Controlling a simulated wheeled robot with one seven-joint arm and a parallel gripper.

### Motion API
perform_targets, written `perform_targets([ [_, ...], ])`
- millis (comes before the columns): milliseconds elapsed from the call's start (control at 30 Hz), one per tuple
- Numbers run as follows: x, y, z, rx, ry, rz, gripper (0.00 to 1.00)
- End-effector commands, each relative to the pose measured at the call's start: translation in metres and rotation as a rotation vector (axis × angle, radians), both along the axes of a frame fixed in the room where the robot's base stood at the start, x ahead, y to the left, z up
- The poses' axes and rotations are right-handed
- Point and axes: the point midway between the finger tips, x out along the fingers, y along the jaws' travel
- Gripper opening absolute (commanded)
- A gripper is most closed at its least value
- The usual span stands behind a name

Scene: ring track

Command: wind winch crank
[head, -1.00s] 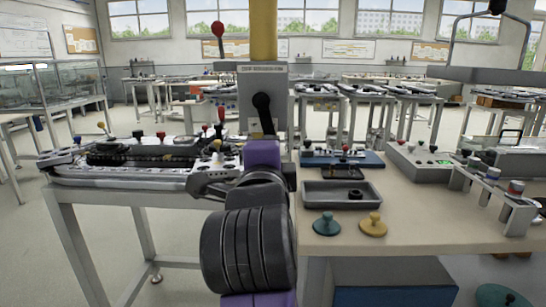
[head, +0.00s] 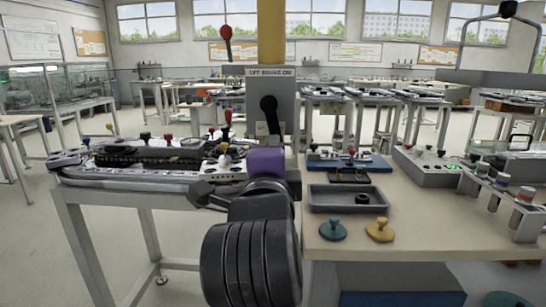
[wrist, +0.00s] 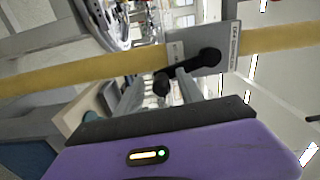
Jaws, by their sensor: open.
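The winch crank (head: 269,115) is a black arm with a rounded knob, on the front of a grey box (head: 284,90) on a yellow post (head: 271,30). In the head view it stands just beyond my purple wrist part, which hides my fingertips. In the wrist view the crank (wrist: 190,67) slants across the grey plate, its black knob (wrist: 161,84) toward the lower left. My gripper (wrist: 160,88) is open, its two grey fingers pointing toward the crank. The knob shows in the gap between them; I cannot tell whether it is inside the grip or beyond it.
A red-knobbed lever (head: 226,35) rises left of the box. A track table (head: 100,183) stands left. On the right bench are a grey tray (head: 347,199), teal (head: 332,230) and yellow (head: 380,230) knobbed pieces, and a control box (head: 433,168).

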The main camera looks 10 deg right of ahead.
Motion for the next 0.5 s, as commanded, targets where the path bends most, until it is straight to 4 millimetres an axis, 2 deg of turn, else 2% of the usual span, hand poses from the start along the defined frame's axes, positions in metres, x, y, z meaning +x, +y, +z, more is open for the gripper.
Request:
perform_targets([
  [300,-0.048,0.018,0.000,-0.001,0.001,0.005,0.45],
  [500,-0.062,0.021,-0.001,-0.001,0.001,0.004,0.45],
])
